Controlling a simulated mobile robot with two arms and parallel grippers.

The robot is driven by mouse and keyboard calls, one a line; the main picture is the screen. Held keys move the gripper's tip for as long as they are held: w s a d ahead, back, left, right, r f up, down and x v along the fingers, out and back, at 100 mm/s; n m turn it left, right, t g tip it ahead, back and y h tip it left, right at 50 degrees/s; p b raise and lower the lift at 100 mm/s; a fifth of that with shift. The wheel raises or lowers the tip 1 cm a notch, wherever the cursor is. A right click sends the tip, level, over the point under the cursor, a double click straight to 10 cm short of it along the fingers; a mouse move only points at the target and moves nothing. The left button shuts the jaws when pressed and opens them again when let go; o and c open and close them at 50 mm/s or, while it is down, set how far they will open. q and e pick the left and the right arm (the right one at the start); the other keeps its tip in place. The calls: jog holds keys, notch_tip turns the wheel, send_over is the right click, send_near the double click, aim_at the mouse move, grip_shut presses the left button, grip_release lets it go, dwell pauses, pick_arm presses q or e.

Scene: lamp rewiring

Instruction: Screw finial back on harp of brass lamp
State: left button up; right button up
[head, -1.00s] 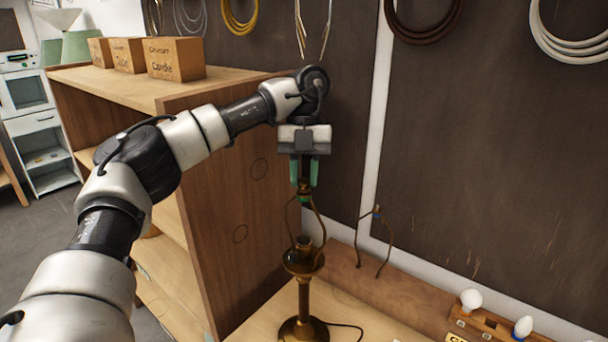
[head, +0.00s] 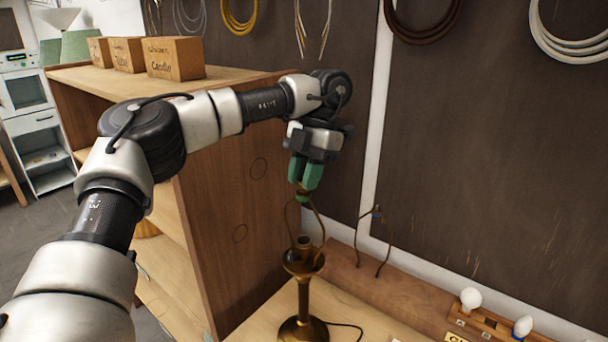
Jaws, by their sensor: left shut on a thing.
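The brass lamp (head: 304,297) stands upright on the bench, with its round base down and its socket bare. Its harp (head: 320,224) rises from below the socket as two thin bowed sides. My left gripper (head: 304,190) points down at the top of the harp, its green fingers shut on the finial. The finial is mostly hidden between the fingertips; a bit of brass shows there, right at the harp's top. I cannot tell whether its thread is engaged. My right gripper is not in view.
A second harp (head: 374,240) leans by the wall. A wooden holder with bulbs (head: 470,298) is at the lower right. The lamp's cord (head: 347,325) lies on the bench.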

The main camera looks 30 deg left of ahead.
pick_arm(q)
jog(key=o, duration=1)
jog(key=shift+w, duration=0.1)
jog(key=shift+d, duration=0.1)
jog(key=shift+v, duration=3.7)
jog(key=shift+f, duration=0.15)
